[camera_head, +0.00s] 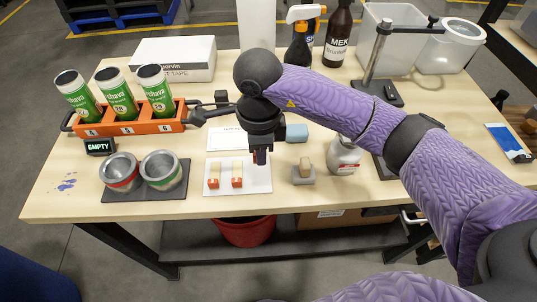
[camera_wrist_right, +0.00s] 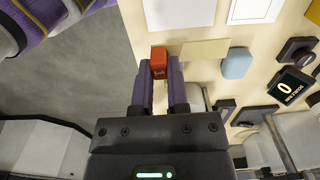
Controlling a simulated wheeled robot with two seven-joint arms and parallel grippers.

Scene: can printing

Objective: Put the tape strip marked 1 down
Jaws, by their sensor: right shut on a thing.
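My right gripper (camera_head: 260,157) points down just above the back right part of a white card (camera_head: 240,200). In the right wrist view, its two fingers (camera_wrist_right: 160,85) are shut on a small red-orange end, which I take to be the tape strip's (camera_wrist_right: 158,57). A pale tan piece (camera_wrist_right: 205,50) shows to the right of it; I cannot tell whether it is joined on. Two pale strips with red-orange ends, a left one (camera_head: 213,174) and a right one (camera_head: 237,174), lie side by side on the card. My left gripper is not in view.
Left of the card, two metal cups (camera_head: 161,170) stand on a dark mat (camera_head: 145,194). An orange rack (camera_head: 128,128) with three green cans is behind them.

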